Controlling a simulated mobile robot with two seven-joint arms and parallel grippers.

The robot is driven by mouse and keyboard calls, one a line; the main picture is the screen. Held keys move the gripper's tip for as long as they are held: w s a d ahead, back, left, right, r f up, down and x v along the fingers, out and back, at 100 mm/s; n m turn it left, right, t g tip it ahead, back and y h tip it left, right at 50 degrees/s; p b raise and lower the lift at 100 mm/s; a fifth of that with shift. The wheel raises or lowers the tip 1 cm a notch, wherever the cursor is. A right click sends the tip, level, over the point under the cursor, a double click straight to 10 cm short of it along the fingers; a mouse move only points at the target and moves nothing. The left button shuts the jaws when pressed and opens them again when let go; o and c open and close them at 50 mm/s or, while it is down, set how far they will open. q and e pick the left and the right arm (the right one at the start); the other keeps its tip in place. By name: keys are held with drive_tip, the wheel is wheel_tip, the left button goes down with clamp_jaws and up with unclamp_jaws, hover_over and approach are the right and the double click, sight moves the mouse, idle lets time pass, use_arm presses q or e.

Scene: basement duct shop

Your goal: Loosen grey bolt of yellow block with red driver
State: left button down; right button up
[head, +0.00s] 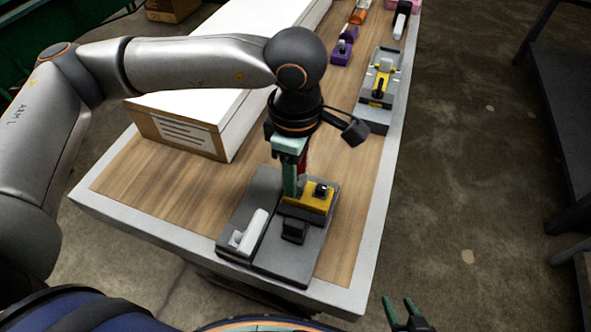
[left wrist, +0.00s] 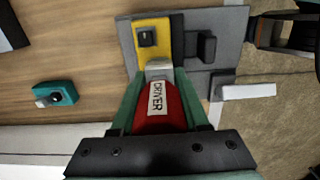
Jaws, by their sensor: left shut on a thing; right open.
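The yellow block (head: 309,201) sits on a dark grey plate (head: 262,192) near the table's front end. A black square-topped piece (head: 321,189) stands on it; it also shows in the left wrist view (left wrist: 147,37). My left gripper (head: 290,180) points down over the block's left part and is shut on the red driver (left wrist: 172,119), labelled DRIVER. A light grey piece (left wrist: 159,68) shows at the driver's far end, over the yellow block (left wrist: 150,55); I cannot tell whether it is the bolt or the driver's tip. My right gripper (head: 408,314) is open and empty, off the table.
A white handle-like piece (head: 250,232) and a black block (head: 295,230) are on the plate. A big white box (head: 185,120) stands left. Another fixture (head: 378,90) and a purple item (head: 343,46) lie farther back. A teal piece (left wrist: 60,92) shows in the wrist view.

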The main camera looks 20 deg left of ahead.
use_arm(q)
drive_tip(key=shift+f+b, duration=0.85)
drive_tip(key=shift+b, duration=0.1)
idle(0.4)
drive_tip(key=shift+n+b, duration=0.3)
drive_tip(key=shift+n, duration=0.1)
drive_tip(key=shift+n+b, duration=0.55)
drive_tip(key=shift+n, duration=0.75)
